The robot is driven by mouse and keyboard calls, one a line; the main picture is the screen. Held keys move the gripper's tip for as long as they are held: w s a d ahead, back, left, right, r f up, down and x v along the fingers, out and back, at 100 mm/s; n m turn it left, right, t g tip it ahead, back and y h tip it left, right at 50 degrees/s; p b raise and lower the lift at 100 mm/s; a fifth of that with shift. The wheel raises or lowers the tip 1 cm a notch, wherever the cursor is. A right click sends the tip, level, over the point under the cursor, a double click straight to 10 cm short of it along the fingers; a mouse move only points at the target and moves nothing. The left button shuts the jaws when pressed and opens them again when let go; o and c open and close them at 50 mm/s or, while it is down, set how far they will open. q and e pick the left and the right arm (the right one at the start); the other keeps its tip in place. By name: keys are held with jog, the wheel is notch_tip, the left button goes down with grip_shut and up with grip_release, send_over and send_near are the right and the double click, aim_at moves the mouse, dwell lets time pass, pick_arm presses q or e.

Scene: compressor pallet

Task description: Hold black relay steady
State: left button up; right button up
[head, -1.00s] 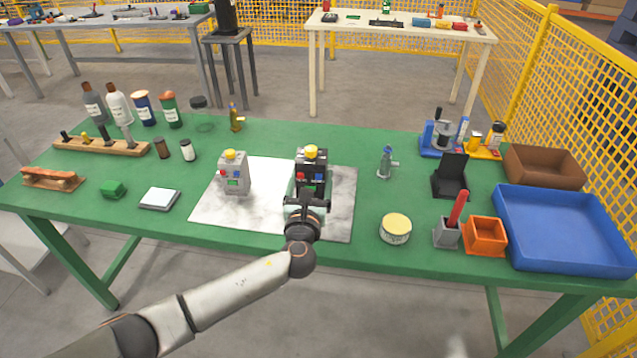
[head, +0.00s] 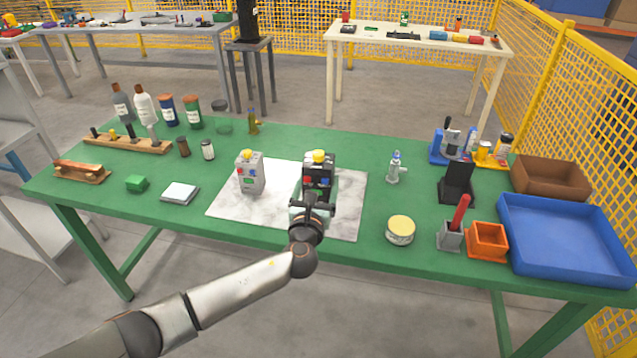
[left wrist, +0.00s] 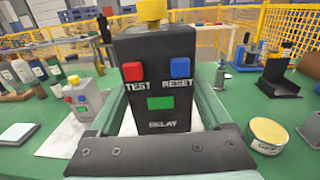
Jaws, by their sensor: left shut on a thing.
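The black relay (head: 319,170) stands upright on a pale marbled mat (head: 345,207) at the middle of the green table. It has a yellow knob on top. In the left wrist view the black relay (left wrist: 155,100) fills the middle, with a red TEST button (left wrist: 133,71), a blue RESET button (left wrist: 180,68) and a green window (left wrist: 160,103). My left gripper (head: 312,203) reaches it from the front and is shut on it, with a finger along each side. A grey relay (head: 250,172) with a yellow knob stands left of it on the mat. My right gripper is not seen.
A round tin (head: 400,230), a grey holder with a red stick (head: 455,225), an orange bin (head: 487,241) and a blue tray (head: 560,240) stand to the right. The front table strip is mostly clear.

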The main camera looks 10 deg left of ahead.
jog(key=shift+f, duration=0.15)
pick_arm(q)
jog(key=shift+f+b, duration=4.1)
jog(key=shift+f, duration=0.65)
jog(key=shift+f+b, duration=0.7)
jog(key=shift+f, duration=0.1)
jog(key=shift+f+b, duration=0.4)
jog(key=shift+f, duration=0.1)
jog(key=shift+f+b, duration=0.4)
jog(key=shift+f, duration=0.1)
jog(key=shift+r, duration=0.1)
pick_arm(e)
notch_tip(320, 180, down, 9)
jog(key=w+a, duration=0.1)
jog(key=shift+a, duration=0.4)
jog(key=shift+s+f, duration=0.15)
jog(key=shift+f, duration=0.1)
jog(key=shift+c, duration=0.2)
